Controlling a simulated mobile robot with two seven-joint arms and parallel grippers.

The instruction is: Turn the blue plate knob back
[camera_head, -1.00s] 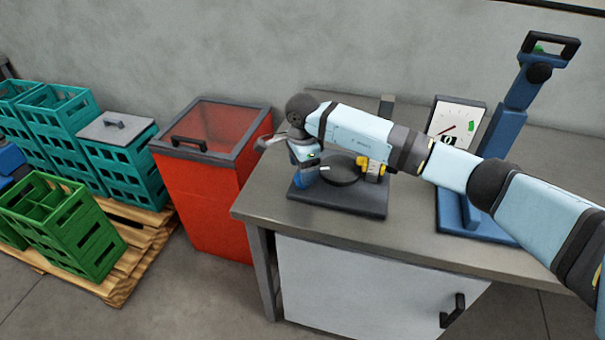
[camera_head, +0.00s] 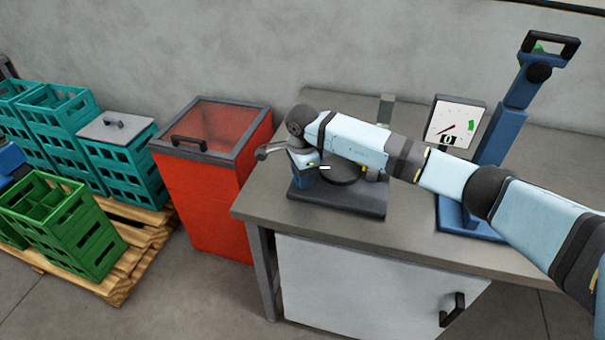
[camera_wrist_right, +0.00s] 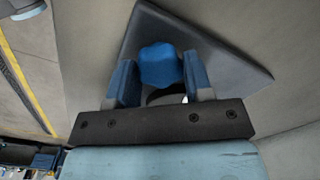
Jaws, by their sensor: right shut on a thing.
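The blue plate knob (camera_wrist_right: 160,65) is a lobed knob near the edge of a dark base plate (camera_wrist_right: 228,62) in the right wrist view. My right gripper (camera_wrist_right: 162,78) is shut on it, with one blue finger on each side. In the head view my right gripper (camera_head: 303,180) reaches down at the left part of the dark base plate (camera_head: 345,202) on the table. The knob is hard to tell from the blue fingers there. A dark round disc (camera_head: 345,172) sits beside it, partly under my arm.
A dial gauge (camera_head: 455,122) and a blue stand with a black handle (camera_head: 490,150) stand right on the table (camera_head: 265,205). A red lidded bin (camera_head: 205,200) is close by the table's left side. Green and teal crates (camera_head: 65,225) stand farther left on a pallet.

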